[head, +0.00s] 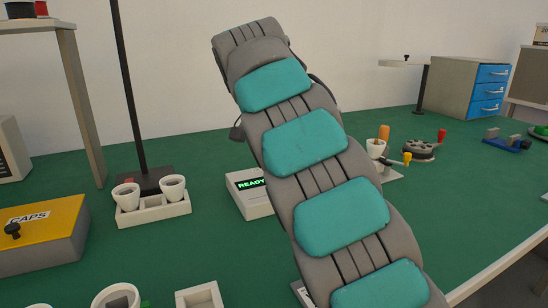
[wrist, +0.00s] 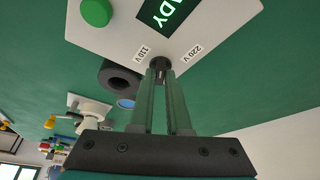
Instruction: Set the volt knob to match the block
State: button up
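The READY box (head: 250,192) sits on the green table in the head view, partly behind my arm. In the wrist view its white panel (wrist: 205,22) fills the top, with "110 V" printed left and "220 V" right of the dark volt knob (wrist: 159,62). My gripper (wrist: 161,74) is at the knob, its two fingers slightly apart with a grey part of the knob between them; they appear closed on it. The fingers partly cover the knob, and I cannot tell which label it points to. My gripper is hidden in the head view. I cannot identify the block.
A dark ring-shaped part (wrist: 120,79) and a blue disc (wrist: 126,102) show beside the box in the wrist view. A white tray (head: 153,212) with two cups stands left of the box, near a black post (head: 131,90). The yellow CAPS box (head: 42,235) is far left.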

jog(key=o, duration=0.4)
jog(key=shift+r, duration=0.1)
jog(key=shift+v, duration=1.4)
jog(key=s+a, duration=0.2)
jog(key=s, duration=0.1)
jog(key=s+a, duration=0.3)
jog(key=s+a+b, duration=0.1)
jog(key=s+a, duration=0.1)
jog(key=s, duration=0.1)
jog(key=shift+s+a, duration=0.2)
jog(key=shift+s, duration=0.15)
jog(key=shift+o, duration=0.4)
